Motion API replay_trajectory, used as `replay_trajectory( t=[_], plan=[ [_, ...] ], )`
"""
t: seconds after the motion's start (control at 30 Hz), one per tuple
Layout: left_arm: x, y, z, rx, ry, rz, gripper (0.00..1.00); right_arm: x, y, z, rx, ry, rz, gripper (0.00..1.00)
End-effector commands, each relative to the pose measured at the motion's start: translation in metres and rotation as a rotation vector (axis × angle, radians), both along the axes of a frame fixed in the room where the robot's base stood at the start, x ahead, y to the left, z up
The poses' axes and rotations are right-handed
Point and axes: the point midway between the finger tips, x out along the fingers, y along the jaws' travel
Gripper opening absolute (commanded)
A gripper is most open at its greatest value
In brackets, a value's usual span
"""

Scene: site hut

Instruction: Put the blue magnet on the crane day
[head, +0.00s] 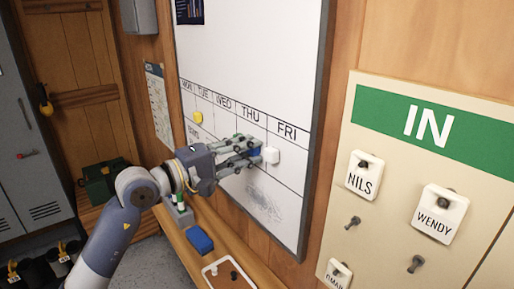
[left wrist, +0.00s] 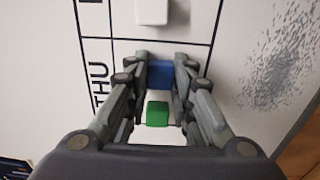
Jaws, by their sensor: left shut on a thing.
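The whiteboard (head: 255,45) carries a week grid with columns MON to FRI. My left gripper (head: 252,153) is at the grid, shut on the blue magnet (head: 255,152). In the left wrist view the blue magnet (left wrist: 160,75) is between the fingertips, over the THU column. I cannot tell whether it touches the board. A white magnet (head: 271,155) is just right of it, in the FRI column; it also shows in the left wrist view (left wrist: 152,12). A green magnet (left wrist: 157,113) shows between the fingers. A yellow magnet (head: 197,117) is further left. No crane label is readable. My right gripper is out of view.
Below the board is a wooden ledge with a blue block (head: 200,240) and a white-rimmed tray (head: 214,265). Right of the board is the IN panel (head: 385,165) with name tags on pegs. Grey scribble (head: 264,203) marks the board's lower part.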

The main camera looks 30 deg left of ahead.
Motion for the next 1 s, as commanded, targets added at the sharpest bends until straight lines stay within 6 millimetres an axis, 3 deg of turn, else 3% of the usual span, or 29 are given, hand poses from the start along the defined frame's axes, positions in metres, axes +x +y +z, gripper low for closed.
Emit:
replay_trajectory(
  t=[0.47, 0.5, 0.6, 1.0],
  plan=[
    [-0.0002, -0.0001, 0.0006, 0.001, -0.001, 0.0, 0.0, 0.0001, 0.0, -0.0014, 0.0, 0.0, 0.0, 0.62],
    [-0.0002, -0.0001, 0.0006, 0.001, -0.001, 0.0, 0.29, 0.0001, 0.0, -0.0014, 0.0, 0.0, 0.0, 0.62],
    [-0.0002, -0.0001, 0.0005, 0.001, -0.001, 0.0, 0.46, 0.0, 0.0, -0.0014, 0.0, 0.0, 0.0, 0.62],
    [-0.0034, 0.0015, -0.0006, 0.0, 0.001, 0.001, 0.46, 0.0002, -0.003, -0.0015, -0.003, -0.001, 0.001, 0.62]
  ],
)
